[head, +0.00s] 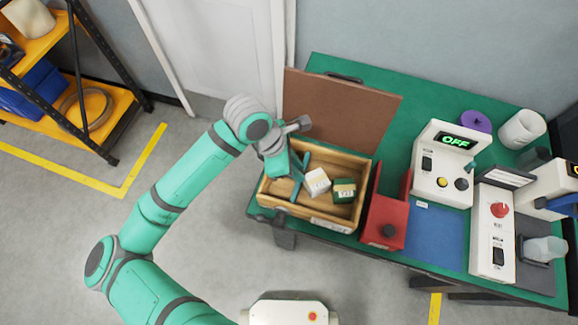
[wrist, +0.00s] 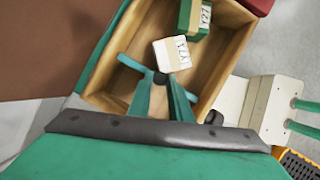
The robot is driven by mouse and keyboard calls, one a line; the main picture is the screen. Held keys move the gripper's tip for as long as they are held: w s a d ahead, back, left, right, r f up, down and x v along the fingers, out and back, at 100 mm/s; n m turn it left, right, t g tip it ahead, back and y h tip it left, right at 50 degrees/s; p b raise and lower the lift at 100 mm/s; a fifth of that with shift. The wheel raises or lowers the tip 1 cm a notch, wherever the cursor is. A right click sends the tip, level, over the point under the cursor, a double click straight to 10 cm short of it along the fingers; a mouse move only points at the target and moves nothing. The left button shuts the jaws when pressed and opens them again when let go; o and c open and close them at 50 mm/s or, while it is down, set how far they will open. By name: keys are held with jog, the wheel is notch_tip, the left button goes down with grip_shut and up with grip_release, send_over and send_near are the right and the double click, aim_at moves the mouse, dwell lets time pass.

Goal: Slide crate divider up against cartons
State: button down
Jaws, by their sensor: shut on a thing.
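The teal crate divider (head: 298,187) stands across the inside of the wooden crate (head: 262,196), left of the cartons. In the wrist view the divider (wrist: 128,62) shows as a thin teal bar with a dark piece at its middle. My gripper (wrist: 161,82) is shut on it there, reaching down into the crate. A white carton (head: 317,181) is close to the divider's right side; in the wrist view the white carton (wrist: 176,52) is just beyond the dark piece. I cannot tell whether they touch. A green carton (head: 344,191) stands to its right, also in the wrist view (wrist: 195,17).
The crate sits at the left end of a green table (head: 403,118). A brown panel (head: 338,108) stands behind it. A red fixture (head: 388,220) is close on the crate's right, and a white device reading OFF (head: 443,170) is farther right.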

jog(key=shift+s+d, duration=0.1)
jog(key=shift+d, duration=0.3)
jog(key=shift+a, duration=0.15)
jog(key=c, duration=1.6)
grip_release()
jog(key=shift+r, duration=0.1)
jog(key=v, duration=1)
jog(key=shift+a+r, duration=0.1)
jog(key=shift+r, duration=0.2)
